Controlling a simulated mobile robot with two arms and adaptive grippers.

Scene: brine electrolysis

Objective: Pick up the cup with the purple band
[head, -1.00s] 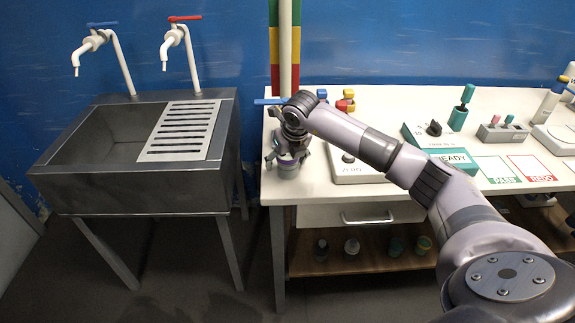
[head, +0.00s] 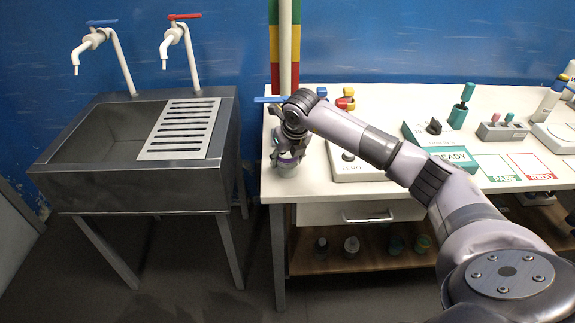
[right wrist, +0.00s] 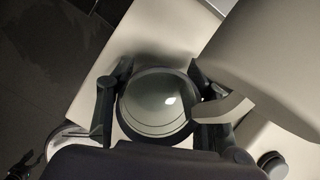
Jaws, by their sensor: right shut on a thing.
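The cup with the purple band (head: 287,165) stands at the left end of the white bench, mostly covered from above by my right gripper (head: 287,154). A bit of its purple band and its pale lower body show in the head view. In the right wrist view the cup (right wrist: 157,104) is seen from above as a round grey-green shape between the two dark fingers. My right gripper (right wrist: 158,108) is shut on it, a finger on each side. I cannot tell whether the cup's base touches the bench.
The white bench (head: 380,105) carries a scale marked ZERO (head: 350,168) close right of the cup, and a teal READY device (head: 450,158). PASS and REDO cards (head: 530,167) lie further right. A dark sink (head: 140,180) stands left, across a gap.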

